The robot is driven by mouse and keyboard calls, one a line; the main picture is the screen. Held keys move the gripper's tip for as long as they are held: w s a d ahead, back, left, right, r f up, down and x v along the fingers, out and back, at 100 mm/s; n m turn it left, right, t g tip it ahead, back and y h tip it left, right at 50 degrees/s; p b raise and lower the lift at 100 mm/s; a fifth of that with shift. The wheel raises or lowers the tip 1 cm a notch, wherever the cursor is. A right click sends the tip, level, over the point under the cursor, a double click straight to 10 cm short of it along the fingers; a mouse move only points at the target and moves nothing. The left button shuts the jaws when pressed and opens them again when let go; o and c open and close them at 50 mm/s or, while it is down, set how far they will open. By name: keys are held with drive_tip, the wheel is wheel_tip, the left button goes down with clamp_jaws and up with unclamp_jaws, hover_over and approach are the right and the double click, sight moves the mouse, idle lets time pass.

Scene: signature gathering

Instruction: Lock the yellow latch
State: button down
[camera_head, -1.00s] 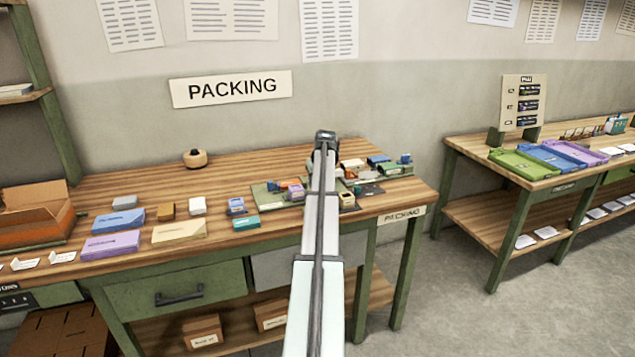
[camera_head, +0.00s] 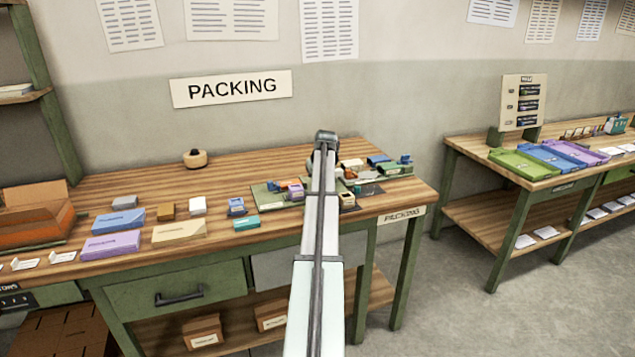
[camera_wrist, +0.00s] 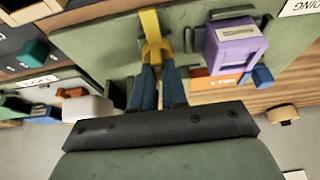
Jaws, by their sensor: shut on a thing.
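The yellow latch (camera_wrist: 151,24) shows at the top middle of the wrist view, a narrow yellow strip on a green board (camera_wrist: 105,32). My gripper (camera_wrist: 157,70) has its two blue fingers closed on the lower yellow part of the latch. The fingers hide some of that part, and I cannot tell whether the latch is locked. In the head view, my arm covers the latch and the gripper; the green board (camera_head: 262,200) shows to the left of the arm on the packing bench.
A purple box (camera_wrist: 231,43) stands close right of the latch, with an orange piece (camera_wrist: 213,80) and a small blue block (camera_wrist: 262,78) near it. A teal block (camera_wrist: 35,52) lies left. Several boxes and a tape roll (camera_head: 195,158) stand on the bench (camera_head: 300,158).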

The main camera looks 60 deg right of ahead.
drive_tip(key=shift+m, duration=0.4)
drive_tip(key=m, duration=0.1)
drive_tip(key=m+g+h, duration=0.1)
drive_tip(key=m, duration=0.1)
drive_tip(key=shift+w+a+m, duration=0.1)
drive_tip(key=shift+w+m, duration=0.05)
drive_tip(key=shift+m, duration=0.15)
drive_tip(key=m+g, duration=0.2)
drive_tip(key=m, duration=0.2)
drive_tip(key=shift+w+m, duration=0.1)
drive_tip(key=shift+m, duration=0.2)
drive_tip(key=m+g, duration=0.2)
drive_tip(key=m, duration=0.2)
drive_tip(key=shift+w+m, duration=0.15)
drive_tip(key=shift+m, duration=0.15)
drive_tip(key=shift+m+g+y, duration=0.5)
drive_tip(key=shift+m+g, duration=0.2)
drive_tip(key=shift+m, duration=1.4)
drive_tip(key=c, duration=1.2)
unclamp_jaws()
drive_tip(key=shift+o, duration=0.2)
